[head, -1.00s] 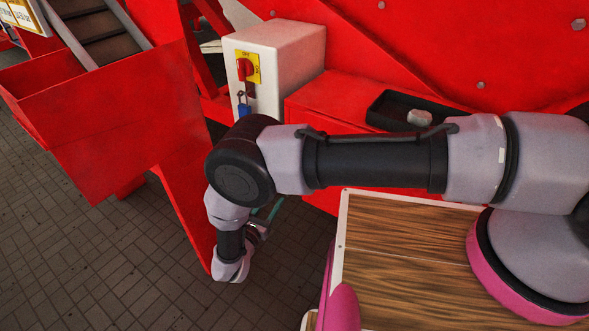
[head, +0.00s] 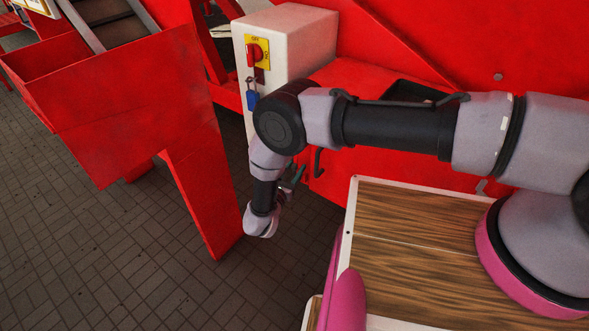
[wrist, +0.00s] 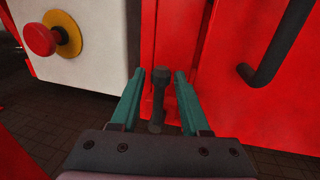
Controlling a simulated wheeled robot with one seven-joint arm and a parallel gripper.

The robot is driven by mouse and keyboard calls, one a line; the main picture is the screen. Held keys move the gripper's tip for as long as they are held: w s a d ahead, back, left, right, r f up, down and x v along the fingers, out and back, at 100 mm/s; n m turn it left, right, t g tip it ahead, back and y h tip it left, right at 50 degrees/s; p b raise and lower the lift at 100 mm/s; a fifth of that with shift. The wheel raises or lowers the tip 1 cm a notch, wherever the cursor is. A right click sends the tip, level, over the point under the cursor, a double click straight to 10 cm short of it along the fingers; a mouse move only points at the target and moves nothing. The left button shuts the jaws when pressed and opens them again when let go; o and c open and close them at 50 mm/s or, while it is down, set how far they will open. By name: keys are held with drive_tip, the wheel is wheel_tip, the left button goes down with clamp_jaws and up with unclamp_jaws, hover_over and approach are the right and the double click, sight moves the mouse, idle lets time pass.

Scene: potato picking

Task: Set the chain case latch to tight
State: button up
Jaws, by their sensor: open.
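The chain case latch seems to be the dark lever (wrist: 158,92) in the wrist view, in front of a red panel. It stands nearly upright in the picture, with a rounded lower end. My gripper (wrist: 159,74) is open, with one teal finger on each side of the lever and a visible gap to it. I cannot tell whether either finger touches it. In the head view my forearm and wrist hide most of this area, and the lever cannot be made out clearly. No tight or loose marking can be read.
A black bar handle (wrist: 275,50) is on the red door to the right; it also shows in the head view (head: 319,162). A white control box (head: 292,40) with a red switch stands left, and its red emergency button (wrist: 40,40) shows in the wrist view. Tiled floor lies front left.

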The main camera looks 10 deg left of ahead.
clamp_jaws()
idle(1.4)
